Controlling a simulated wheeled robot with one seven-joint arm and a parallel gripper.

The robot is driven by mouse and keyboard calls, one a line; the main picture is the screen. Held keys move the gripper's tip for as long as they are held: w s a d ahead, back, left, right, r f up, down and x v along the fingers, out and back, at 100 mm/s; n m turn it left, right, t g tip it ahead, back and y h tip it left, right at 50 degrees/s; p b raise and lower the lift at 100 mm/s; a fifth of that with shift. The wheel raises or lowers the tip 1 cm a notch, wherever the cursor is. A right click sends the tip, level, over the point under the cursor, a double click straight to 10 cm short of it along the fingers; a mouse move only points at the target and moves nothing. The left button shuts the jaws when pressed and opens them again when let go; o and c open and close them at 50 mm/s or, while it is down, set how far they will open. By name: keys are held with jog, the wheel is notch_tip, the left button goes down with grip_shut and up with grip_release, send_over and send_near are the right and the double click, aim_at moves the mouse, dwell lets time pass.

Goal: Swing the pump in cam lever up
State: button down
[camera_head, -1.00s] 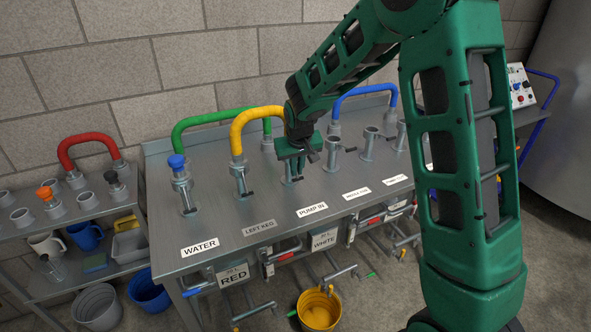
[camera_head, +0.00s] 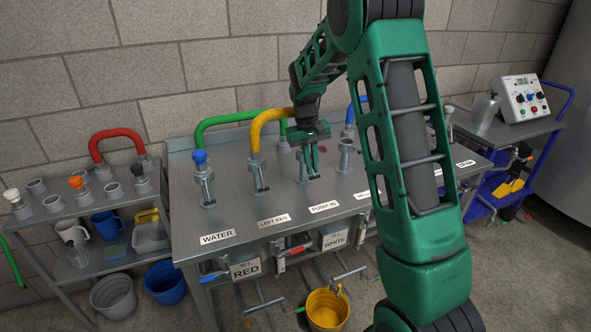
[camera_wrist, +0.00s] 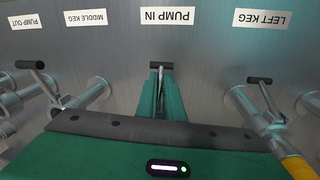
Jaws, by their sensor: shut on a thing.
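The pump in cam lever is a thin metal rod with a dark crossbar (camera_wrist: 161,65). In the wrist view it points toward the PUMP IN label (camera_wrist: 167,18). My gripper (camera_wrist: 160,92) has its green fingers closed around the rod, below the crossbar. In the head view my gripper (camera_head: 312,165) reaches down from above at the pump in port (camera_head: 302,170), behind the PUMP IN label (camera_head: 324,206). The fingers hide part of the lever there, and its exact angle is hard to tell.
The left keg lever (camera_wrist: 260,81) and middle keg lever (camera_wrist: 37,66) flank my gripper. A yellow hose (camera_head: 262,125) rises at the left keg port.

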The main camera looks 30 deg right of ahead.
jog(key=shift+w+a, duration=0.1)
jog(key=c, duration=1.9)
grip_release()
jog(key=shift+o, duration=0.2)
notch_tip(320, 180, up, 8)
jog(key=a, duration=0.1)
jog(key=shift+w, duration=0.1)
